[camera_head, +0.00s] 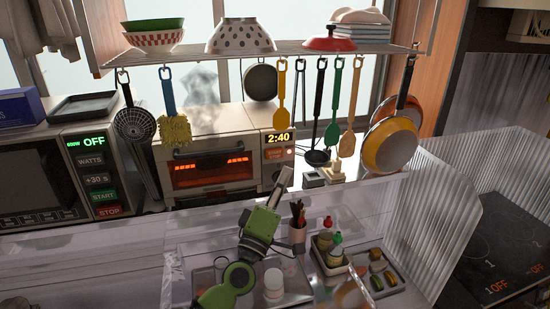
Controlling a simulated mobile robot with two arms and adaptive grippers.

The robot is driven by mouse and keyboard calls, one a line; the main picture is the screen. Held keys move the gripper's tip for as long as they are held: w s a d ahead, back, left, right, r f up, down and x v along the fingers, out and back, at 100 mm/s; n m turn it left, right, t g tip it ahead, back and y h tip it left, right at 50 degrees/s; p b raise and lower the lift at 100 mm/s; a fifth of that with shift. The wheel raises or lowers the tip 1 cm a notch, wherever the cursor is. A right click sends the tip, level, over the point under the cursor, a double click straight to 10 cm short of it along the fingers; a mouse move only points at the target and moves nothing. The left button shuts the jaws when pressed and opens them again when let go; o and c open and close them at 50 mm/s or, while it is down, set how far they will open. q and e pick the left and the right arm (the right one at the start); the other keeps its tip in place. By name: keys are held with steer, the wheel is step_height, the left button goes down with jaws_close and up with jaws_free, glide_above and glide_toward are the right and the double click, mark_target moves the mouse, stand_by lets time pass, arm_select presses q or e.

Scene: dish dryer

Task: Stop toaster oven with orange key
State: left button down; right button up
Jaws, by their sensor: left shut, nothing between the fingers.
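The toaster oven (212,134) stands on the counter in the middle of the picture. Its heating bars glow orange behind the glass door (210,172), and its display (278,138) reads 2:40. The orange key (275,154) sits just below the display on the right side of the oven's front. My left gripper (285,173) is on the green arm, shut and empty. It points up, just below the orange key in the picture; I cannot tell how far in front of the oven it is. My right gripper is not in view.
Utensils hang from the shelf (300,48), including a yellow spatula (281,95). A microwave (50,180) stands at the left. A clear ribbed panel (425,215), a cup of dark sticks (297,232) and trays of bottles surround my arm. A cooktop (505,245) lies at the right.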

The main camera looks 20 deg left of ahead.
mark_target(282, 150)
arm_select(q)
steer(key=w+a+b, duration=0.2)
steer(key=w+a, duration=0.1)
steer(key=w, duration=0.2)
steer(key=shift+w+a, duration=0.15)
steer(key=shift+a, duration=0.2)
stand_by(0.6)
steer(key=shift+w, duration=0.1)
stand_by(0.5)
steer(key=shift+w+a+b, duration=0.2)
steer(key=shift+w+b, duration=0.05)
steer(key=shift+b, duration=0.1)
stand_by(0.3)
